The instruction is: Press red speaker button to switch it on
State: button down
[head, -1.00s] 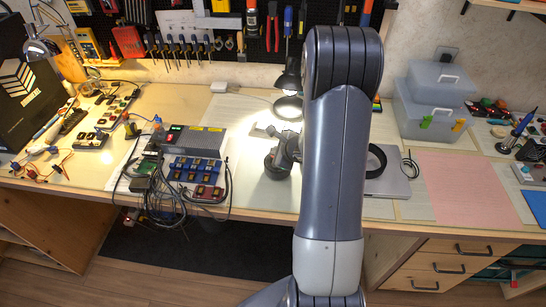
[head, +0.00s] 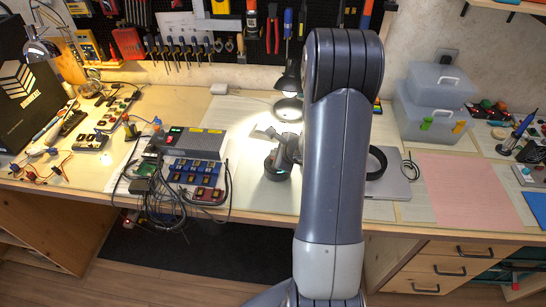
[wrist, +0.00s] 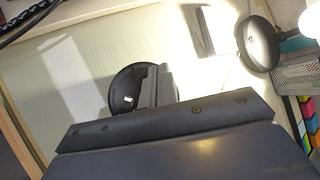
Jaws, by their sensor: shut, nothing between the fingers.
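A dark grey box (head: 200,144), which looks like the speaker, lies on the left-middle of the workbench. A small red button (head: 171,140) and a green patch show at its left end. My gripper (head: 264,133) is over the bench to the right of the box, apart from it, with its fingers shut and empty. In the wrist view my gripper (wrist: 156,84) points over pale bench surface, and neither the box nor its button shows there. My arm hides part of the bench in the head view.
Blue switch blocks (head: 194,171), a red switch block (head: 207,195) and tangled black cables (head: 163,195) lie in front of the box. A desk lamp (head: 288,108) stands behind my gripper. A closed laptop (head: 390,186) lies right of my arm. A pink mat (head: 465,190) is clear.

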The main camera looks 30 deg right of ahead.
jog(key=shift+r, duration=0.5)
jog(key=shift+r, duration=0.1)
notch_tip(320, 180, up, 6)
jog(key=p, duration=0.4)
